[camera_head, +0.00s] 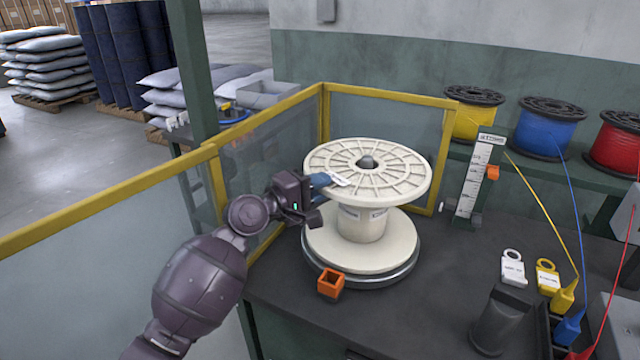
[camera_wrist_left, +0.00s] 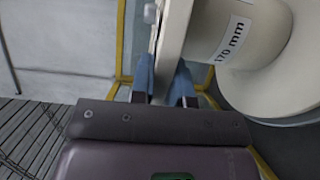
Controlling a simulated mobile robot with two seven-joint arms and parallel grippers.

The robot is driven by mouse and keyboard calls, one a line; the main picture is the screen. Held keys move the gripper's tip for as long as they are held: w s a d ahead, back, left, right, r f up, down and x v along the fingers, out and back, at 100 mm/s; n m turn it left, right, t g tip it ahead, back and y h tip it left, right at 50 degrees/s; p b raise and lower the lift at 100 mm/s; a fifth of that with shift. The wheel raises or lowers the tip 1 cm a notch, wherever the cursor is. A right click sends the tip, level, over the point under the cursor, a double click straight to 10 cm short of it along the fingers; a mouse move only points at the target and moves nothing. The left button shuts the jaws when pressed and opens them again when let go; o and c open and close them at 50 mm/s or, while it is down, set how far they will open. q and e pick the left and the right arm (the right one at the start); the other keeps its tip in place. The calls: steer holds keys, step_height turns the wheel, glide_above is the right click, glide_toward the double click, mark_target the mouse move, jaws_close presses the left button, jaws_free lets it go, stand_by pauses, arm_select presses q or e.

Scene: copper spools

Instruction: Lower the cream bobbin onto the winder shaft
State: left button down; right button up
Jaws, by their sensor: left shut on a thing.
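The cream bobbin (camera_head: 362,225) stands upright over a round grey metal plate (camera_head: 385,279) on the dark bench. A rounded grey shaft tip (camera_head: 367,161) shows in the centre hole of its top flange. The lower flange looks on or just above the plate; I cannot tell if there is a gap. My left gripper (camera_head: 326,182) is shut on the left edge of the top flange. In the left wrist view its blue fingers (camera_wrist_left: 164,80) straddle the flange rim, beside the bobbin's core with a "170 mm" label (camera_wrist_left: 233,38). My right gripper is not in view.
A yellow-framed clear guard (camera_head: 268,114) stands behind and left. An orange block (camera_head: 331,283) sits close in front of the plate. A scale post (camera_head: 474,180) with an orange slider stands right of the bobbin. Yellow, blue and red wire spools (camera_head: 545,128) line the back shelf.

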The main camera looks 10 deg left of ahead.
arm_select(q)
steer(key=shift+r, duration=0.1)
steer(key=c, duration=1)
jaws_free()
steer(key=shift+f, duration=0.3)
steer(key=shift+p+v, duration=0.4)
steer(key=shift+v, duration=3.45)
steer(key=shift+r, duration=0.2)
